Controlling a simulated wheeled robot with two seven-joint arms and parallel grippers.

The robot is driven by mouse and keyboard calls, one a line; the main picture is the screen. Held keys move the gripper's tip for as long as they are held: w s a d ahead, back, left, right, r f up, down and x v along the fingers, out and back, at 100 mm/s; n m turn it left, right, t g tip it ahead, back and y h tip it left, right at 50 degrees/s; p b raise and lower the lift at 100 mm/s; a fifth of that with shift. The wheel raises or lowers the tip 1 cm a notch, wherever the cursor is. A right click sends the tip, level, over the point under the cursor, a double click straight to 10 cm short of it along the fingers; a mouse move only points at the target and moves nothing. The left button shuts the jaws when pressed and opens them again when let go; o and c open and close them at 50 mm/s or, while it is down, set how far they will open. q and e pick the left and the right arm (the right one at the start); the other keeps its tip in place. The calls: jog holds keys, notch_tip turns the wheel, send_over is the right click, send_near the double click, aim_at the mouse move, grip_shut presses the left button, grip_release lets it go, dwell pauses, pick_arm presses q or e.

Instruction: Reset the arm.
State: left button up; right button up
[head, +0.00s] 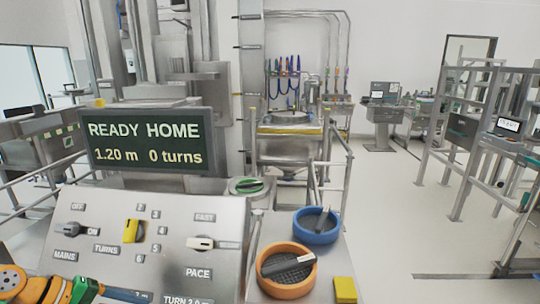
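A sloped grey control panel (175,268) fills the lower left, below a dark display (146,143) reading "READY HOME 1.20 m 0 turns". The panel carries a grey MAINS knob (68,229) pointing towards ON, a yellow TURNS knob (133,231) beside small numbers, and a white PACE knob (201,243) below the word FAST. An orange and teal arm part, seemingly mine, enters at the bottom left corner. A dark blue bar extends from it over the panel's lower edge. I cannot tell whether its fingers are open. My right gripper is out of view.
Behind stand metal machinery and railings. Open floor (400,220) lies right.

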pick_arm(q)
jog(key=s+d+f+m+g+y, duration=0.2)
jog(key=s+d+f+m, duration=0.25)
jog(key=f, duration=0.35)
jog(key=s+d+f+m+g+y, duration=0.1)
jog(key=s+d+f+m+y, duration=0.15)
jog(key=s+d+f, duration=0.4)
jog(key=s+d+f+m+t+y, duration=0.1)
jog(key=s+f+m+t+y, duration=0.15)
jog(key=s+m, duration=0.45)
jog(key=s+f+n+g, duration=0.1)
jog(key=s+f, duration=0.1)
jog(key=f, duration=0.6)
jog(key=s+f+n+g, duration=0.1)
jog(key=s+f, duration=0.2)
jog(key=f, duration=0.6)
jog(key=s+a+f, duration=0.2)
jog(key=s+f, duration=0.6)
jog(key=s, duration=0.3)
jog(key=shift+a+f+m+g+y, duration=0.25)
jog(key=shift+f+m+g+y, duration=0.05)
jog(key=shift+f+g, duration=0.15)
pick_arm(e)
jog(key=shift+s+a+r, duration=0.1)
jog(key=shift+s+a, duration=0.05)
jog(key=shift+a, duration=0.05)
